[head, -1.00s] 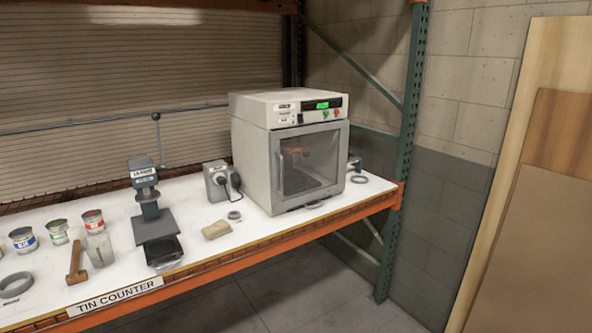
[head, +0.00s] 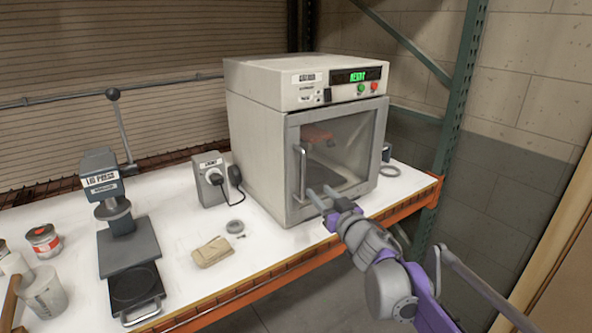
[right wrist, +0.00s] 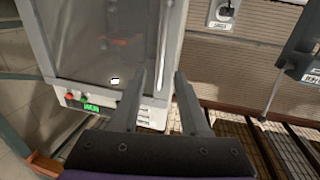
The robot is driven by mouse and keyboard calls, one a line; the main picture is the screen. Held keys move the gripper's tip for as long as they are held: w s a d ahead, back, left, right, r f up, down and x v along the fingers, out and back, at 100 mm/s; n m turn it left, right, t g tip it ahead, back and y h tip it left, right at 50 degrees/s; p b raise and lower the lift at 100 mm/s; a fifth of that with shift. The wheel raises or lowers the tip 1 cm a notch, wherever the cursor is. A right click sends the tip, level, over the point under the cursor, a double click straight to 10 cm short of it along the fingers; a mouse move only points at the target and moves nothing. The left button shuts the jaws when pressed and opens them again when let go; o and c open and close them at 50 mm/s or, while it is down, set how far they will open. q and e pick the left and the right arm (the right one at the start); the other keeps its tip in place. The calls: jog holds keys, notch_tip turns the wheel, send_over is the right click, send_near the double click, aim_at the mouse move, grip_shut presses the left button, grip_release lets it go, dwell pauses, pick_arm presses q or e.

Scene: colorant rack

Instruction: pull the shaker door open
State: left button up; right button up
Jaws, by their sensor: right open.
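The shaker (head: 265,150) is a pale box on the white counter, with a green READY display. Its grey-framed glass door (head: 345,145) is closed. The upright bar handle (head: 301,173) is at the door's left edge. In the right wrist view, which is upside down, the door (right wrist: 105,40) and handle (right wrist: 163,35) show ahead of the jaws. My right gripper (head: 321,193) is open and empty, in front of the door near the handle's lower end. In the wrist view its two fingers (right wrist: 160,80) point toward the handle, which is not gripped. My left gripper is out of view.
A socket box (head: 211,178) with a plug and cable stands left of the shaker. A green rack post (head: 460,110) rises at the right.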

aim_at(304, 176)
jog(key=p+x, duration=0.1)
jog(key=x, duration=0.9)
jog(key=shift+w+a+r, duration=0.1)
jog(key=shift+a+r, duration=0.05)
jog(key=shift+a, duration=0.1)
grip_shut()
dwell(1.1)
